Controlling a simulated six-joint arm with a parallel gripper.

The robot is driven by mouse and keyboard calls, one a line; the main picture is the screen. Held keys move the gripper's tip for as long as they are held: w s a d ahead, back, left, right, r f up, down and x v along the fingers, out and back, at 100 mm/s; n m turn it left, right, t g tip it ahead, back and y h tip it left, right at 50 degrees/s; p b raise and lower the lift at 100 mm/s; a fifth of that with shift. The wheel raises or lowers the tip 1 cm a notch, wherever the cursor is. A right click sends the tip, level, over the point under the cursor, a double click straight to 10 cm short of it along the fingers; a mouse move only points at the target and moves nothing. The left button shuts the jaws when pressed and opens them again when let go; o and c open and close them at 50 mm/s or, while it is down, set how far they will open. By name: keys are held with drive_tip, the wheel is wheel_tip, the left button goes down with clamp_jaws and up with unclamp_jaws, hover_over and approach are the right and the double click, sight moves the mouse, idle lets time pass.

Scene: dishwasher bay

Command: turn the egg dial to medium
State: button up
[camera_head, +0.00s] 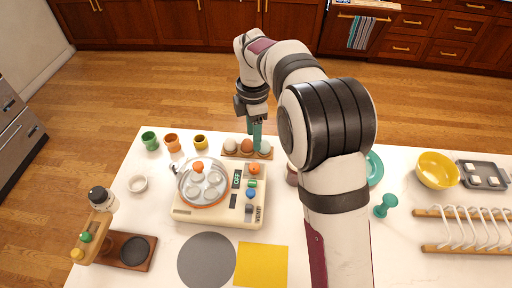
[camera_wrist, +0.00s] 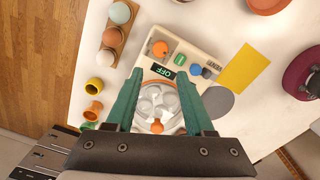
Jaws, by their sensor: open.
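The egg cooker (camera_head: 228,214) is a cream box on the white counter, with a round clear-lidded pan (camera_head: 203,187) on its left side. On its right side are an orange dial (camera_head: 254,169), a green control (camera_head: 252,184) and a blue knob (camera_head: 250,194). I cannot tell which is the egg dial. In the wrist view the orange dial (camera_wrist: 160,49) lies beyond my fingertips, and a dark display (camera_wrist: 162,71) reads OFF. My gripper (camera_head: 257,147), with teal fingers, is open and empty, above the egg rack side of the cooker, apart from the dial.
A wooden rack (camera_head: 234,155) with three eggs stands behind the cooker, close to my fingers. Green, orange and yellow cups stand behind left. A grey disc (camera_head: 207,260) and yellow square (camera_head: 261,265) lie in front. A wooden stand with a timer-like top (camera_head: 98,196) is at left.

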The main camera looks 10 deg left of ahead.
sight(254, 166)
wheel_tip(254, 166, down, 12)
drive_tip(key=shift+f, duration=0.2)
clamp_jaws()
